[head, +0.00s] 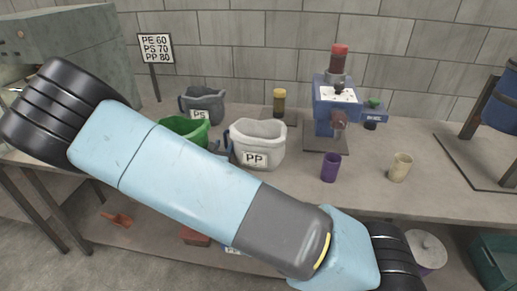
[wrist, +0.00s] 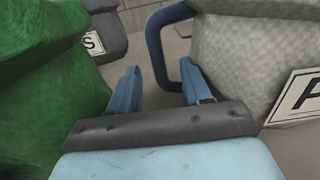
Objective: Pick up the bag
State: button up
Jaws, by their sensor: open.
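A pale grey bag labelled PP (head: 258,138) stands upright on the bench; it also shows at the right of the wrist view (wrist: 245,60). Its dark blue loop handle (wrist: 156,48) sticks out on its left side. My gripper (wrist: 160,88) is open, with two blue fingers. The handle's upright part lies between the fingers in the picture; I cannot tell whether either finger touches it. A green bag (head: 183,129) is left of the gripper and fills the left of the wrist view (wrist: 40,70). In the head view my arm hides the gripper and part of the green bag.
A dark grey bag labelled PS (head: 203,103) stands behind the green one. Right of the PP bag are a blue machine (head: 325,105), a purple cup (head: 330,167) and a beige cup (head: 400,167). An amber jar (head: 279,102) stands behind. The bench top (head: 440,190) is clear at front right.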

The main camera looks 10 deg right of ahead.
grip_shut()
dwell(0.3)
dwell(0.3)
